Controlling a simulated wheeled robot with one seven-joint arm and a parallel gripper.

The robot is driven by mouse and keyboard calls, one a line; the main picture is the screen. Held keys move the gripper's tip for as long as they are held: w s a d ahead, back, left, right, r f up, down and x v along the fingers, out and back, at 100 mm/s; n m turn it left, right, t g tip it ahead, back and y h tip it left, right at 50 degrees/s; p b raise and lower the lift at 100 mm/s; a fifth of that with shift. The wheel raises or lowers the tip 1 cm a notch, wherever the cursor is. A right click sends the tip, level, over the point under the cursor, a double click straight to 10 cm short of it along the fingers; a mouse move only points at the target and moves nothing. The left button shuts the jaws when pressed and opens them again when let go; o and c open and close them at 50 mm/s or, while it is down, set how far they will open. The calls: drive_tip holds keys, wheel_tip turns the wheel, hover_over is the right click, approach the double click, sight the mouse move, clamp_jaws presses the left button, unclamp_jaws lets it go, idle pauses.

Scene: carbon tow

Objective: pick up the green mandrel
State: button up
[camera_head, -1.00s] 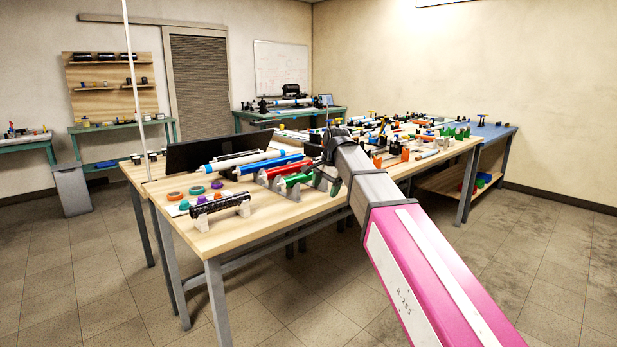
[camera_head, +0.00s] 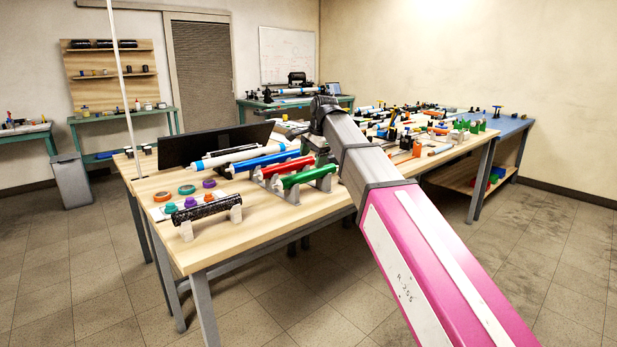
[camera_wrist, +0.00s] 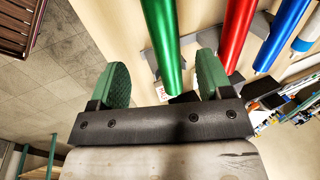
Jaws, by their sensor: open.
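The green mandrel (camera_head: 309,177) is a shiny green cylinder resting on grey supports near the front edge of the wooden table (camera_head: 240,245). In the wrist view the green mandrel (camera_wrist: 161,40) runs down between the two green fingertips of my gripper (camera_wrist: 163,84). My gripper is open, with a gap on each side of the mandrel, and nothing is clamped.
A red mandrel (camera_head: 285,166) lies beside the green one, close to a finger in the wrist view (camera_wrist: 236,40). A blue mandrel (camera_head: 262,162) lies beyond it. A black mandrel (camera_head: 207,207) stands on white supports at the table's front left.

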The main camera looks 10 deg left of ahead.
sight(307, 172)
drive_tip(key=shift+a+x, duration=0.1)
drive_tip(key=shift+x, duration=1.8)
drive_tip(key=shift+a+x, duration=0.15)
drive_tip(key=shift+x, duration=1.7)
drive_tip(key=shift+r, duration=0.1)
drive_tip(key=c, duration=1.2)
